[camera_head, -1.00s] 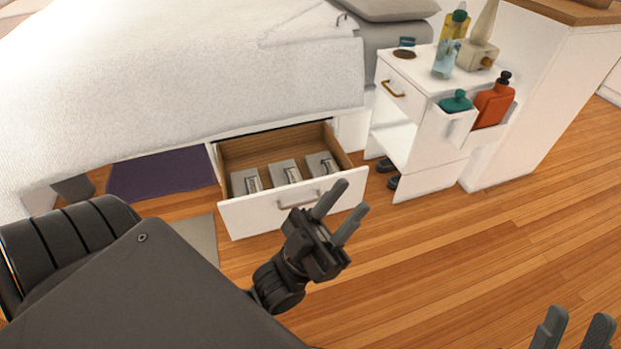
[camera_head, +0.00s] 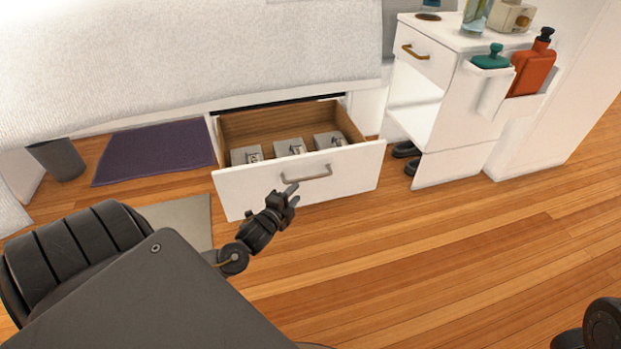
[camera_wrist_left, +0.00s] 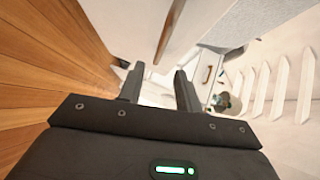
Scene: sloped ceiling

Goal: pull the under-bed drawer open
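The under-bed drawer (camera_head: 235,196) stands pulled out from below the bed, with a white front and a wooden inside. Three small grey boxes lie in it. My left gripper (camera_head: 293,192) is just in front of the drawer front, below and left of the handle's middle in the head view. In the left wrist view its two fingers (camera_wrist_left: 159,86) are apart with nothing seen between them. Whether it touches the drawer is unclear. My right gripper's fingers are not visible; only dark parts of that arm show at bottom right.
A white nightstand (camera_head: 425,69) with bottles stands right of the drawer, dark shoes at its foot. A purple mat (camera_head: 155,152), a grey bin (camera_head: 56,160) and a pale mat (camera_head: 180,220) lie left. The wooden floor in front and right is clear.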

